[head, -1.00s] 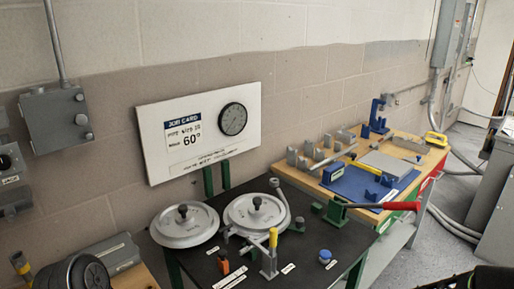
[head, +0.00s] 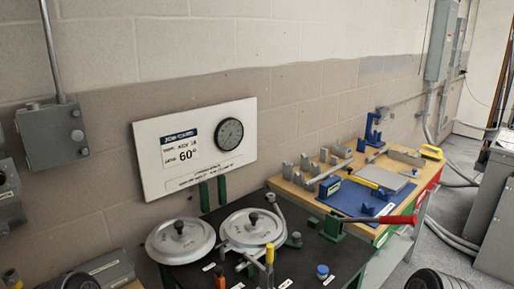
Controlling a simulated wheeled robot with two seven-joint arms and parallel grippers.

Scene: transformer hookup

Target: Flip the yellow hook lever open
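An upright lever with a yellow grip (head: 269,254) stands on the black table at the bottom of the head view; its lower part is cut off by the picture edge. Its hook cannot be made out. It stands in front of the right one of two round grey lidded discs (head: 253,228). Neither gripper's fingers show. Dark rounded parts at the bottom left and bottom right seem to be my arms.
The black table (head: 311,249) also holds an orange piece (head: 220,281), a blue cap (head: 322,271) and a long red-handled lever (head: 388,220) reaching right. The wooden bench (head: 296,192) behind carries grey blocks. A job card board (head: 196,148) stands behind the discs.

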